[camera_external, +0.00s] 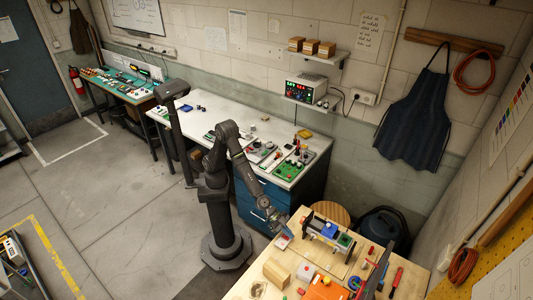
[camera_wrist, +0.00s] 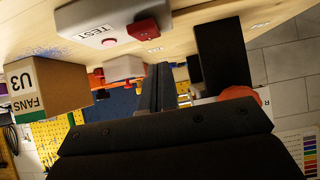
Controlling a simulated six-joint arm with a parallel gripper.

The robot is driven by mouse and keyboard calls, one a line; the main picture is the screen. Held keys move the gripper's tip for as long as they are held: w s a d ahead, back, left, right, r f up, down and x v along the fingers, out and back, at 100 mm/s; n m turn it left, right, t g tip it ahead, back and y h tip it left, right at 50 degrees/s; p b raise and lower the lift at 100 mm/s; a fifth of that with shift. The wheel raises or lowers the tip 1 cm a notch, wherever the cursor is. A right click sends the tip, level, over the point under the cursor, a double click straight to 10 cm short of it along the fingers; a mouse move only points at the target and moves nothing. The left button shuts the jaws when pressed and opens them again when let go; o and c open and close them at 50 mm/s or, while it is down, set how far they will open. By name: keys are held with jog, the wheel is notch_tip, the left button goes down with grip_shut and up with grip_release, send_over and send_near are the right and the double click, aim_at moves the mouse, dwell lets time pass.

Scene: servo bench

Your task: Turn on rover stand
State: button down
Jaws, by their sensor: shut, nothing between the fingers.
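The likely rover stand (camera_external: 326,230) is a dark-framed unit with a blue block and a green part, on the wooden table. I cannot tell its switch in this view. In the wrist view a pale box marked TEST (camera_wrist: 88,18) carries a round red button (camera_wrist: 109,42) and a red rocker-like part (camera_wrist: 149,27). Whether this box belongs to the stand is unclear. My gripper (camera_wrist: 166,72) is shut and empty, apart from the TEST box. In the external view my gripper (camera_external: 284,238) is at the table's far left, beside the stand; its fingertips are too small to make out.
A cardboard box marked FANS U3 (camera_wrist: 42,88) and a black block (camera_wrist: 222,55) flank my fingers in the wrist view. The wooden table (camera_external: 240,290) also holds a wood-coloured block (camera_external: 277,273), an orange item (camera_external: 326,289) and a red-handled tool (camera_external: 397,279). A white bench (camera_external: 215,112) stands behind.

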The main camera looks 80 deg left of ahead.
notch_tip(320, 180, up, 2)
jog(key=shift+w+d+r, duration=0.1)
jog(key=s+a+r, duration=0.4)
jog(key=r, duration=0.4)
jog(key=shift+s+a, duration=0.15)
jog(key=shift+s, duration=0.05)
jog(key=w+d+f, duration=0.1)
jog(key=f, duration=0.1)
jog(key=w+d+f, duration=0.1)
jog(key=w+f, duration=0.1)
jog(key=f, duration=0.1)
jog(key=w+d+f, duration=0.1)
jog(key=d+f, duration=0.1)
jog(key=f, duration=0.1)
jog(key=shift+w+d, duration=0.1)
jog(key=shift+w, duration=0.05)
jog(key=shift+f, duration=1.7)
jog(key=shift+r, duration=0.15)
